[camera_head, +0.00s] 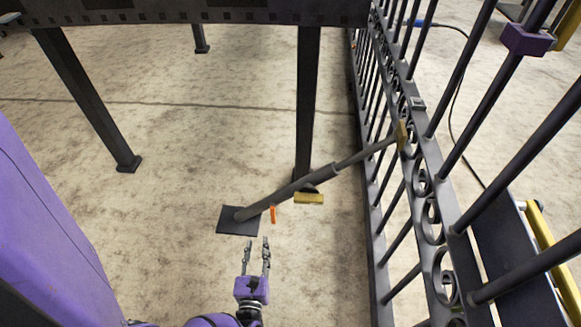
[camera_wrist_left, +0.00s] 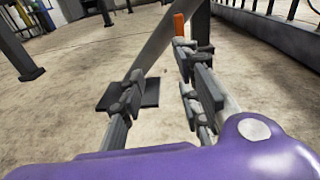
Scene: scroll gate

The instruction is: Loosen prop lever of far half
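A grey telescoping prop (camera_head: 298,186) leans from a dark square foot plate (camera_head: 233,222) on the floor up to the black scroll gate (camera_head: 421,187). Its small orange lever (camera_head: 273,214) hangs at the lower part of the tube. In the left wrist view the lever (camera_wrist_left: 179,24) stands out near the top, just beyond one fingertip. My left gripper (camera_head: 256,243) is open and empty, below the lever and right of the foot plate in the head view. It also shows in the left wrist view (camera_wrist_left: 160,75), with the prop tube beyond its fingers. My right gripper is not in view.
A dark steel table (camera_head: 307,100) with legs stands behind the prop. A yellow block (camera_head: 309,198) lies by its near leg. The gate fills the right side, with a purple clamp (camera_head: 527,40) on a bar.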

